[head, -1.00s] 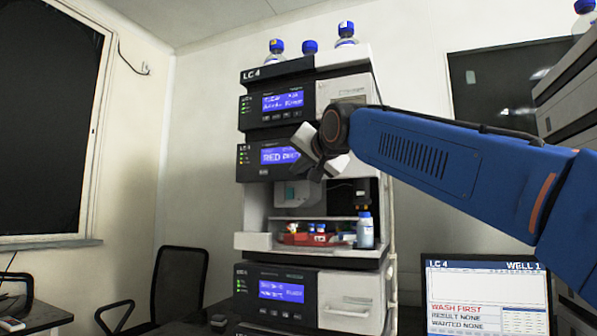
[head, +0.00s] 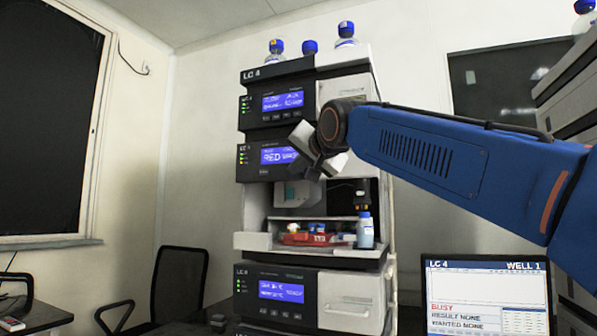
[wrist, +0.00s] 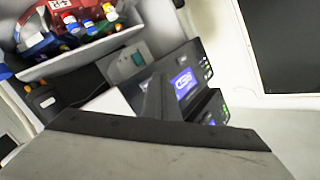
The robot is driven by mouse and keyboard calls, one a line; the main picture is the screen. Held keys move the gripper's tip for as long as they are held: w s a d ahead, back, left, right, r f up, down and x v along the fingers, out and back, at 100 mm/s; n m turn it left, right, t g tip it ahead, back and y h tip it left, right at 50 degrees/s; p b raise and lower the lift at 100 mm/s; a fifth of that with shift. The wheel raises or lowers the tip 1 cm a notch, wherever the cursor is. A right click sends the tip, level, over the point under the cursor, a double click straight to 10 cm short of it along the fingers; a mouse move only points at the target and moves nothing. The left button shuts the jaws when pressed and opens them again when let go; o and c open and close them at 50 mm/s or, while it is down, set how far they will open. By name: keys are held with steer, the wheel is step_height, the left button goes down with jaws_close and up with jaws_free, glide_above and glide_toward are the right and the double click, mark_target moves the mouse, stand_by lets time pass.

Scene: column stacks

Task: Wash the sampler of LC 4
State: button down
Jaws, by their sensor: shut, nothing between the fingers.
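The LC 4 stack (head: 250,133) is a column of dark and white modules, its name on the top panel. The second module, with a blue screen (head: 276,155) whose text starts with RED, is partly hidden by my gripper (head: 314,172). My gripper is shut and empty at the front of that module; I cannot tell whether it touches it. Below is the open sampler bay, with a red tray of vials (head: 305,239) and a bottle with clear liquid (head: 365,232). The monitor (head: 487,298) reads LC 4, WELL 1, BUSY, RESULT NONE, WANTED NONE. A lit screen also shows in the wrist view (wrist: 183,82).
Blue-capped bottles (head: 346,35) stand on the stack's top. Another stack (head: 570,90) rises at the right edge. A black chair (head: 180,285) stands left of the stack, before a bare white wall.

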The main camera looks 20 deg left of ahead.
steer(key=shift+s, duration=0.1)
steer(key=s, duration=0.5)
steer(key=shift+a, duration=0.25)
stand_by(0.3)
stand_by(0.7)
steer(key=s+d+f+g+h, duration=0.1)
steer(key=d+f+h, duration=0.3)
steer(key=d+f, duration=1.25)
steer(key=s+d+f+g+h, duration=0.15)
steer(key=d+f+h, duration=0.25)
steer(key=d+f, duration=1.25)
steer(key=s+d+f+g+h, duration=0.1)
steer(key=s+d+f+g, duration=0.1)
steer(key=s+d+f, duration=0.8)
steer(key=s+d+f+g+h, duration=0.1)
steer(key=s+d+f+g, duration=0.2)
steer(key=s+d+f, duration=0.8)
steer(key=s+f, duration=0.4)
steer(key=f, duration=0.4)
steer(key=shift+f+m+h, duration=0.2)
steer(key=shift+m+h, duration=0.2)
